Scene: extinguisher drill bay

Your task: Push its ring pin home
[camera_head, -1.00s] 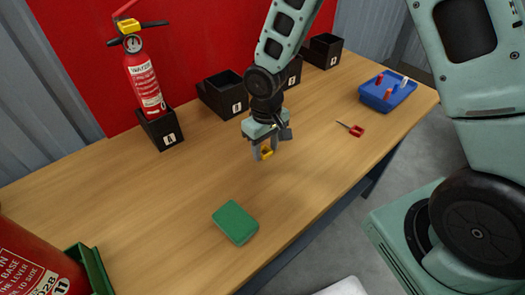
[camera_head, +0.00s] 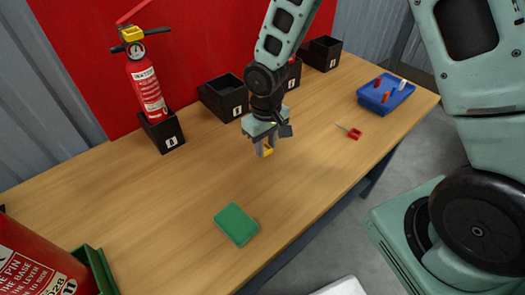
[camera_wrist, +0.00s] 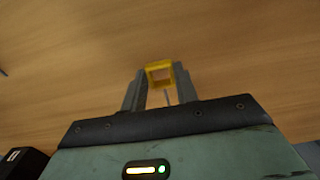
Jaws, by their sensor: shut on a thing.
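My gripper (camera_head: 265,149) is shut on a yellow ring pin (camera_head: 267,151) and holds it above the middle of the table. In the wrist view the pin's square yellow ring (camera_wrist: 150,74) sits between the fingertips, with a thin shaft below it. A red fire extinguisher (camera_head: 147,88) stands upright in a black holder marked with a letter (camera_head: 163,134) at the back left. A yellow part (camera_head: 132,34) shows at its head, below the red lever. My gripper is well to the right of it and apart from it. The pin hole cannot be made out.
A larger red extinguisher (camera_head: 35,265) stands by a green holder (camera_head: 96,268) at the front left. A green block (camera_head: 236,224) lies on the table (camera_head: 150,200). Empty-looking black holders (camera_head: 224,97) line the back. A red-handled pin (camera_head: 354,133) and a blue tray (camera_head: 386,95) lie right.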

